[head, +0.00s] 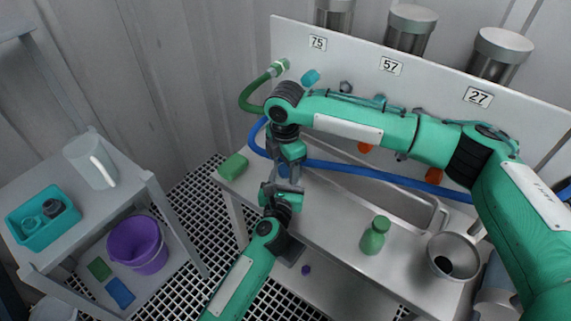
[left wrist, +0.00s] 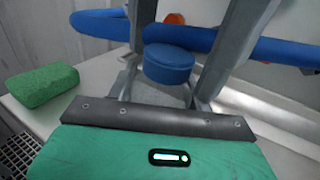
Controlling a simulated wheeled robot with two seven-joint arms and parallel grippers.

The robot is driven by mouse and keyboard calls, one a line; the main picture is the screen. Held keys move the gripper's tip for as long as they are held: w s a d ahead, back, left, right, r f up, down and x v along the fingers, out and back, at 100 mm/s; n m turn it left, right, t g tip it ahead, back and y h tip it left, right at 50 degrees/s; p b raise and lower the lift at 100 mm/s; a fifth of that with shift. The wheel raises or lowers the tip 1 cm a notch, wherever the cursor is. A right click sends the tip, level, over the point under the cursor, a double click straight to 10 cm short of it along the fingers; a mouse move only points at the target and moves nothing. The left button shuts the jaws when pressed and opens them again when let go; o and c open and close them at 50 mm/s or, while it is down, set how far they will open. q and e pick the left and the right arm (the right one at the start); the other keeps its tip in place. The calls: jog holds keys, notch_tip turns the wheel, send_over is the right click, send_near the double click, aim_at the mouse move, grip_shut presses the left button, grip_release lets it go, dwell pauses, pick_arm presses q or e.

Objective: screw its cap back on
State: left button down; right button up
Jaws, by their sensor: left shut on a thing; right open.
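A blue round cap (left wrist: 168,63) shows in the left wrist view; in the head view only a small blue patch (head: 284,170) shows. My right gripper (head: 288,172) reaches down from above, open, its two grey fingers on either side of the cap with gaps. My left gripper (head: 281,190) faces it from the front and is shut on a pale grey, see-through-looking container (left wrist: 160,92) just below the cap. The container is mostly hidden behind the left gripper's dark plate. I cannot tell whether the cap is seated on it.
A green sponge (head: 233,166) lies at the bench's left end. A blue hose (head: 385,178) runs behind the grippers. A green bottle (head: 375,236) and a metal cup (head: 453,257) stand to the right. A cart (head: 125,179) with a teal bin (head: 22,237) is at left.

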notch_tip(320, 180, up, 12)
dwell(0.6)
pick_arm(q)
jog(key=c, duration=0.5)
grip_release()
jog(key=shift+s+a+b, duration=0.15)
jog(key=shift+s+a, duration=0.25)
jog(key=shift+s, duration=1.85)
jog(key=shift+s+a+b, duration=0.2)
jog(key=shift+s+a, duration=0.2)
jog(key=shift+s, duration=1.9)
jog(key=shift+s+a+b, duration=0.15)
jog(key=shift+s+a, duration=0.25)
jog(key=shift+s, duration=1.85)
pick_arm(e)
jog(key=shift+f, duration=0.55)
